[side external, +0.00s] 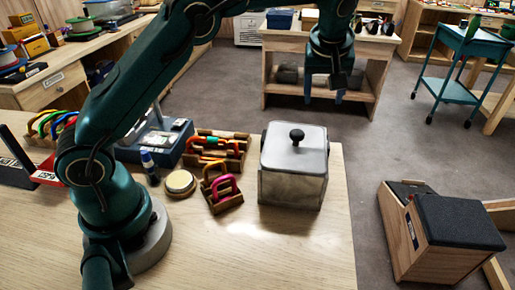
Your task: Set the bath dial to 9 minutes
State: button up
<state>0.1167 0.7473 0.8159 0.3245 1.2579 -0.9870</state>
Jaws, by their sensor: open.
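A grey metal box (290,188) with a lid (296,152) and a black knob on top (297,135) stands near the right end of the wooden bench; it looks like the bath. I cannot make out a dial or any minute marks on the sides that show. My gripper (323,92) hangs above and beyond the box, a little to its right in the picture. Its fingers are apart, pointing down, with nothing between them. It appears clear of the box.
Wooden racks with coloured carabiners (222,190), a round tin (180,183), a small blue bottle (149,166) and a blue-grey case (165,141) stand left of the box. The bench front (260,255) is bare. A padded wooden box (440,245) sits on the floor at right.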

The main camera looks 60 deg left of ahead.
aim_at(319, 127)
jog(key=shift+g, duration=0.5)
jog(key=f, duration=0.4)
jog(key=shift+d+f, duration=0.25)
jog(key=shift+f, duration=0.15)
jog(key=shift+x, duration=2.5)
grip_shut()
jog(key=shift+m, duration=1)
grip_release()
